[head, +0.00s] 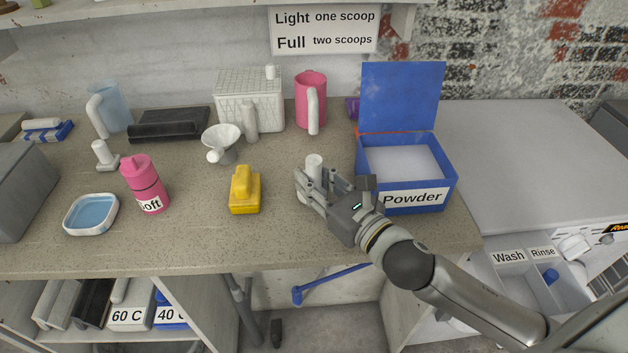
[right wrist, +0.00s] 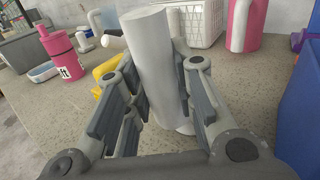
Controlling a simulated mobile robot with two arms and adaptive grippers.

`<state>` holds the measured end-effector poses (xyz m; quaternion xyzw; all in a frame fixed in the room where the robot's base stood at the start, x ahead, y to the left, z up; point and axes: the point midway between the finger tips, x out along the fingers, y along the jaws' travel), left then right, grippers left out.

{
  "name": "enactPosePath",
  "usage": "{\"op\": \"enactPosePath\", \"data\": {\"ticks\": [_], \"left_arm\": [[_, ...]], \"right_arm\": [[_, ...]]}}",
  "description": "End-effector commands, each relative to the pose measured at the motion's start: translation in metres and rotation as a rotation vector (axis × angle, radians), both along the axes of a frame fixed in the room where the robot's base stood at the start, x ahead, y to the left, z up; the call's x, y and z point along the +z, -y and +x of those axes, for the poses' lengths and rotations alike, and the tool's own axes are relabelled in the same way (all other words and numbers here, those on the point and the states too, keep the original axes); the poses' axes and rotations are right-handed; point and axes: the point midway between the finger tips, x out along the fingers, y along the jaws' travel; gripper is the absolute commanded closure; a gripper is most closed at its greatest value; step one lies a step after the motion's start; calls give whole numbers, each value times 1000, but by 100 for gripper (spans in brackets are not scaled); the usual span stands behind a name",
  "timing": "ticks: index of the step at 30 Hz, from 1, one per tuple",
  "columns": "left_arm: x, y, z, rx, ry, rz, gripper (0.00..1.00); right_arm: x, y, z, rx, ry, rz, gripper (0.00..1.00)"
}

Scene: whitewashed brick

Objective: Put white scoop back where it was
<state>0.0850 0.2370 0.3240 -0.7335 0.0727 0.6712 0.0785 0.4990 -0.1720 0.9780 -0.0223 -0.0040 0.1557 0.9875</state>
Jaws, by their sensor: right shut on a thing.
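My right gripper (head: 312,186) is shut around an upright white cylinder, which I take to be the handle of the white scoop (head: 314,163). It stands low over the counter, left of the blue Powder box (head: 408,205). In the right wrist view the white scoop (right wrist: 152,60) rises between the fingers of my right gripper (right wrist: 160,110), leaning slightly. Its lower end is partly hidden by the fingers, and I cannot tell whether it touches the counter. The Powder box is open, with its lid (head: 402,95) up and white powder inside. My left gripper is not in view.
A yellow block with a grip (head: 245,190), a white funnel-like cup (head: 222,145) and a pink bottle (head: 143,185) stand to the left. A pink mug (head: 310,100) and white basket (head: 245,95) stand behind. The counter's front middle (head: 240,240) is clear.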

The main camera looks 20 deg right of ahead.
Motion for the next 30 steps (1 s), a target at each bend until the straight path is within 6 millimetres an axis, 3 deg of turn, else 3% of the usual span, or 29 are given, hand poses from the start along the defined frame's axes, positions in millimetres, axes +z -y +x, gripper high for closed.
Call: {"op": "enactPosePath", "data": {"ticks": [10, 11, 15, 26, 30], "left_arm": [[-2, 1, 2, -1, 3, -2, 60], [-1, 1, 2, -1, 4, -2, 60], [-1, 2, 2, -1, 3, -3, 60], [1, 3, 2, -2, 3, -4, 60], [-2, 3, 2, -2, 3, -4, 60]], "right_arm": [[-4, 0, 0, 0, 1, -1, 100], [-3, 0, 0, 0, 1, 0, 72], [-3, 0, 0, 0, 0, 0, 54], [1, 0, 0, 0, 1, 0, 54], [-1, 2, -9, 1, -1, 1, 54]]}}
